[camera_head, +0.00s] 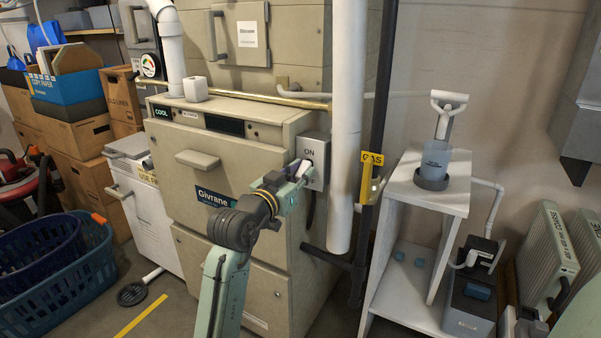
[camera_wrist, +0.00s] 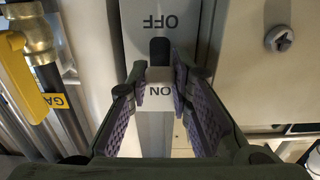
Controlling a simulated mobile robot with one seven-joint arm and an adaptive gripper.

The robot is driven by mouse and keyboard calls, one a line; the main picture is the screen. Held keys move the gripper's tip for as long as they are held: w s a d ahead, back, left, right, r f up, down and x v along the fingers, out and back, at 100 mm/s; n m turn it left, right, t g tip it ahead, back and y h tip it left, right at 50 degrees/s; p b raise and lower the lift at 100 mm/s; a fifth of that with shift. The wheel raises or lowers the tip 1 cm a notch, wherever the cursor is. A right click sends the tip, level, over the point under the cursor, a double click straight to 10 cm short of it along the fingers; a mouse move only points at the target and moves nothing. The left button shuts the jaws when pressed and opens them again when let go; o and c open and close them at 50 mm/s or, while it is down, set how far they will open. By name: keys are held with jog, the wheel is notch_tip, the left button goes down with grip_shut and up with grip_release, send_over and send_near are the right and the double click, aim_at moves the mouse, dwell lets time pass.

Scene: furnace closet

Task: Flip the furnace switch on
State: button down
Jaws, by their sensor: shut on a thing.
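The furnace switch is a grey box (camera_head: 319,150) on the right side of the beige furnace (camera_head: 232,150), with ON showing at its top in the head view. In the wrist view the switch box (camera_wrist: 160,20) appears upside down, with OFF above and ON below. In the head view my gripper (camera_head: 296,172) is at the box front and hides the lever.
A white pipe (camera_head: 347,120) and a dark gas pipe with a yellow GAS tag (camera_head: 372,158) run just right of the box. A white stand (camera_head: 425,190) with a cup is further right. Blue baskets (camera_head: 60,270) and cardboard boxes (camera_head: 80,155) are at the left.

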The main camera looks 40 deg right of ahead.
aim_at(305, 164)
jog(key=shift+a+r+g+y+p, duration=0.15)
jog(key=shift+r+g+y+p, duration=0.8)
jog(key=shift+p, duration=3)
jog(key=r+y+p, duration=0.1)
jog(key=y+p, duration=0.1)
jog(key=p, duration=0.2)
jog(key=r+g+y+p, duration=0.1)
jog(key=y+p, duration=0.1)
jog(key=p, duration=0.3)
jog(key=g+y+p, duration=0.1)
jog(key=y+p, duration=0.1)
jog(key=p, duration=0.1)
jog(key=shift+d, duration=0.2)
jog(key=shift+w+d+r+g+y+p, duration=0.1)
jog(key=shift+g+y+p, duration=0.2)
jog(key=shift+y, duration=0.45)
jog(key=shift+d+r+g+y+p, duration=0.15)
jog(key=shift+y+p, duration=0.15)
jog(key=shift+y, duration=0.4)
jog(key=shift+a+f, duration=0.1)
jog(key=c, duration=1.7)
grip_release()
